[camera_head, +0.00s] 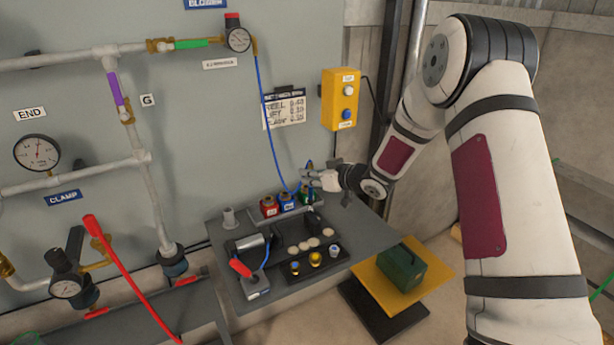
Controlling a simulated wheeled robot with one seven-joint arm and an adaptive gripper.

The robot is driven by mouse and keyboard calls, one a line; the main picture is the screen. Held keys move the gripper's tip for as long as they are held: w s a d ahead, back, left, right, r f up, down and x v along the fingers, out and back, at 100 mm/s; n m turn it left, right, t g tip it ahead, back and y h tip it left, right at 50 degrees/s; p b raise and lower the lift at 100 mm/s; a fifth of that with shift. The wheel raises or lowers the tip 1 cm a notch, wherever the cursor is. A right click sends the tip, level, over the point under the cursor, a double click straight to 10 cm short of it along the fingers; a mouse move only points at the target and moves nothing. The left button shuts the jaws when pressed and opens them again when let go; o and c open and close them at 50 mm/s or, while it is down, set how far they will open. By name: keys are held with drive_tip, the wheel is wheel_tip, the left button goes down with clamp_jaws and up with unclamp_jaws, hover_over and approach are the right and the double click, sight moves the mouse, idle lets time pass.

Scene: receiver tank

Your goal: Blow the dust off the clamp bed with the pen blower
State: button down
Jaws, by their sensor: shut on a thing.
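My gripper (309,180) is at the end of my arm, above the back right of a dark grey bench. It is shut on the pen blower (308,165), a small thin piece with a blue hose at its upper end. My fingers hide much of it. A grey clamp with a red handle (243,268) stands at the bench's front left, well to the left of my gripper and lower. The clamp bed appears to be there, but its surface and any dust are too small to make out.
Red (269,206) and blue (287,202) blocks stand below my gripper. A green box (402,269) sits on a yellow platform at right.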

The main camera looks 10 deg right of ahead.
drive_tip(key=shift+s+d+p, duration=1.75)
drive_tip(key=shift+s+d, duration=0.4)
drive_tip(key=shift+s, duration=1.2)
drive_tip(key=s+a+r+p, duration=0.2)
drive_tip(key=a, duration=0.3)
drive_tip(key=s+a+r+p, duration=0.2)
drive_tip(key=s+a+p, duration=0.1)
drive_tip(key=a, duration=0.3)
drive_tip(key=shift+a, duration=0.2)
idle(1.8)
idle(0.6)
